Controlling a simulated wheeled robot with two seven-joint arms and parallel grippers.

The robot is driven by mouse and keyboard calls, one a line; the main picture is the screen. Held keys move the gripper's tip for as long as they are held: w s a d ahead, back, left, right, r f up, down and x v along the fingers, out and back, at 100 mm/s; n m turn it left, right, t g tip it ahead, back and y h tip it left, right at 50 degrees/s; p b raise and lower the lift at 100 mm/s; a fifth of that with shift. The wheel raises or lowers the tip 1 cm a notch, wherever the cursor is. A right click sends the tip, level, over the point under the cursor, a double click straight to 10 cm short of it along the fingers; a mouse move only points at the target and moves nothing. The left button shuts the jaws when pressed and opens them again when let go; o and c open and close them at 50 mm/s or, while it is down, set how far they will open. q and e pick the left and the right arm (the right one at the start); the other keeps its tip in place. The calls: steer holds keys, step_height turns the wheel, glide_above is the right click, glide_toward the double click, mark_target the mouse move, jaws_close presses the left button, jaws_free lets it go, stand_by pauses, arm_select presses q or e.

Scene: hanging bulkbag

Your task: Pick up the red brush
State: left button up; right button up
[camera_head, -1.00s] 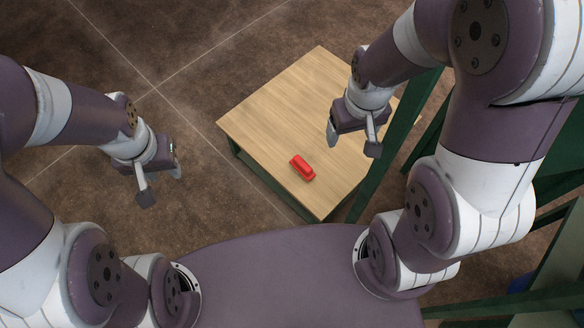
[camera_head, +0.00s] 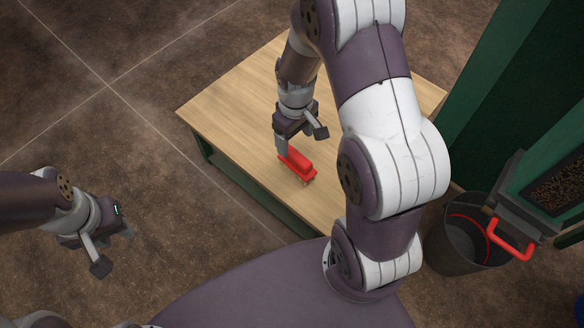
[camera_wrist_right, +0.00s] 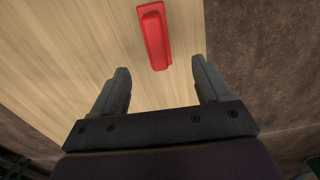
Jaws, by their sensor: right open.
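The red brush (camera_head: 298,165) lies on the wooden table (camera_head: 232,108), close to the table's front edge. My right gripper (camera_head: 301,143) is open and empty, just above and beyond the brush in the head view. In the right wrist view the brush (camera_wrist_right: 154,36) lies ahead of the open fingers (camera_wrist_right: 158,84), roughly centred between them and not between the tips. My left gripper (camera_head: 114,250) hangs over the floor to the left of the table, with its fingers apart and nothing in them.
A dark bucket (camera_head: 440,250) with a red rim line stands on the floor right of the table. A green frame (camera_head: 500,75) with a red handle (camera_head: 510,238) rises at the right. The rest of the tabletop is clear.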

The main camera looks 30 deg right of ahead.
mark_target(298, 156)
steer(key=f+b, duration=0.2)
steer(key=f, duration=0.1)
steer(key=f+b, duration=0.3)
steer(key=f, duration=0.1)
steer(key=f+b, duration=0.2)
steer(key=f, duration=0.2)
steer(key=shift+d+b, duration=0.35)
steer(key=shift+b, duration=0.05)
steer(key=shift+s+r, duration=0.1)
steer(key=shift+r, duration=0.05)
steer(key=c, duration=1.2)
